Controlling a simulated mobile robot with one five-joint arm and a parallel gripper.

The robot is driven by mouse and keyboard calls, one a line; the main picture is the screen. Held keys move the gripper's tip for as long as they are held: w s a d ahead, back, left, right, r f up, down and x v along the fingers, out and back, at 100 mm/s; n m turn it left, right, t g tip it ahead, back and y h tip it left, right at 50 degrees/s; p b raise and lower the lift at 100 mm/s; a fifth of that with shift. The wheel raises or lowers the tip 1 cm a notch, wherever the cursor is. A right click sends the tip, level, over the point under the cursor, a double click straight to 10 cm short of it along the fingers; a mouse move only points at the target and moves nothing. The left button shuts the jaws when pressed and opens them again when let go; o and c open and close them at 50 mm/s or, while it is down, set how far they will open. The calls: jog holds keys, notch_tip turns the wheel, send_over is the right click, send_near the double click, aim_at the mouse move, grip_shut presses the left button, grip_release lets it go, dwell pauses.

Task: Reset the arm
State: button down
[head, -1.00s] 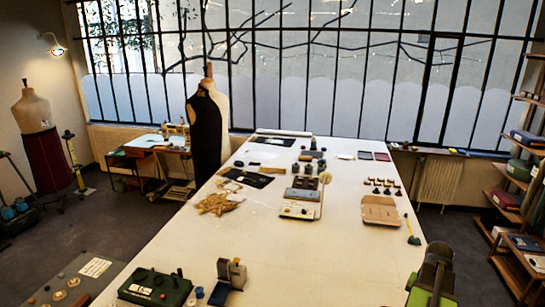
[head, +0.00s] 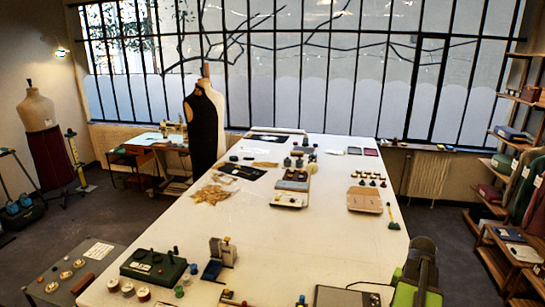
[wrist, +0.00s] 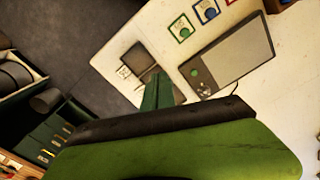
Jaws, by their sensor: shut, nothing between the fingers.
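My arm is green and black and stands at the lower right of the head view, its upper part folded above the near right edge of the long white table (head: 345,225). In the wrist view, the green and black body of my gripper fills the lower part. Its dark green fingers (wrist: 157,92) are together, with nothing seen between them. They point toward the pale tabletop and touch nothing that I can make out. In the head view I cannot make out the fingers.
A dark green box (head: 153,267) and a small clamp-like device (head: 222,251) stand at the table's near left. A grey tablet (wrist: 232,58) and framed cards lie near my gripper in the wrist view. Shelves (head: 515,190) stand at right.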

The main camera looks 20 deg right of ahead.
jog(key=w+a+n, duration=0.3)
jog(key=w+a, duration=0.5)
jog(key=a, duration=0.3)
jog(key=w+a+n, duration=0.3)
jog(key=w+a, duration=0.5)
jog(key=a, duration=0.2)
jog(key=w+a+n, duration=0.2)
jog(key=a+n, duration=0.1)
jog(key=a, duration=1.1)
jog(key=w+a+n, duration=0.3)
jog(key=a+n, duration=0.1)
jog(key=a, duration=0.9)
notch_tip(320, 180, down, 17)
jog(key=s+b, duration=0.2)
jog(key=b, duration=1.5)
jog(key=shift+s+d+m, duration=0.25)
jog(key=shift+s+m, duration=0.05)
jog(key=shift+s, duration=0.05)
jog(key=shift+s+f, duration=0.1)
